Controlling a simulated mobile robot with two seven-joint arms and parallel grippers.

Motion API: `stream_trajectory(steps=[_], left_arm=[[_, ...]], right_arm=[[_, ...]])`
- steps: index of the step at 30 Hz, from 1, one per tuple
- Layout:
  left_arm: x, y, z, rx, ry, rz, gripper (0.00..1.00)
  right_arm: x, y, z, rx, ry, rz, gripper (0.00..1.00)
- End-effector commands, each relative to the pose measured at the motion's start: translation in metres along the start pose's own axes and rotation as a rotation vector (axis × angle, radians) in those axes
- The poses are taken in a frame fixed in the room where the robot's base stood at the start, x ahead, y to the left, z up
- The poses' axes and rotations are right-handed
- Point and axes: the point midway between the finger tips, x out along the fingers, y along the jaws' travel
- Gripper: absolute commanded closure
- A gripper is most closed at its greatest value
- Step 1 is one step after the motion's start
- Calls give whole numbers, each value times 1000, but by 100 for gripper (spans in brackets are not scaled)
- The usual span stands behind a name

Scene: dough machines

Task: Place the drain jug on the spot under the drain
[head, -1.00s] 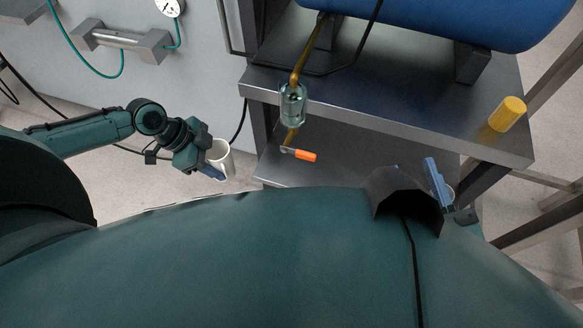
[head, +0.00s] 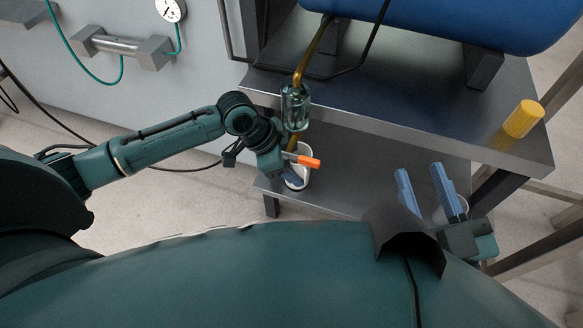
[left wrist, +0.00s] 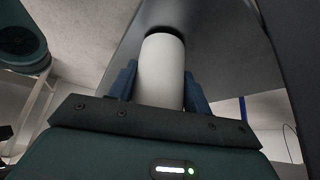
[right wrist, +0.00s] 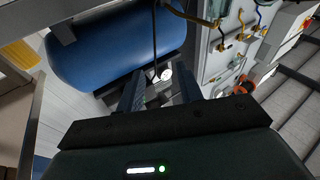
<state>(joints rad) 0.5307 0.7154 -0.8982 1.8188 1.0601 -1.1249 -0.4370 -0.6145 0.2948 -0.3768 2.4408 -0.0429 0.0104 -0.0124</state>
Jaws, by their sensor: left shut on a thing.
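The white drain jug (head: 303,181) is in my left gripper (head: 291,178), partly hidden by the gripper and the drain's orange handle. In the left wrist view the jug (left wrist: 162,75) stands between the two blue fingers (left wrist: 160,90). The drain is a brass pipe with a glass bowl (head: 295,107) and an orange-handled valve (head: 308,162). The jug appears below this valve, over the lower shelf's left end; I cannot tell whether it touches the shelf. No marked spot is visible. My right gripper (head: 424,184) is open with nothing between its fingers.
The lower metal shelf (head: 350,190) is bare in its middle. The upper shelf (head: 400,115) carries a blue tank (head: 450,20) and a yellow cylinder (head: 523,119). Table legs stand at right.

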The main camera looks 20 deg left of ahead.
Motion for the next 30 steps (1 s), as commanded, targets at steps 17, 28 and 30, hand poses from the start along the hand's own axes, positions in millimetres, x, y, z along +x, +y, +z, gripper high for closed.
stream_trajectory(steps=[17, 28, 30], left_arm=[[4, 0, 6, -2, -4, -1, 36], [2, -1, 5, -2, -4, -2, 29], [-6, -1, 4, -3, -6, -3, 29]], right_arm=[[3, -1, -9, -1, 25, -16, 64], [1, -2, -2, 4, 9, -15, 64], [2, -2, -7, 2, 10, -14, 64]])
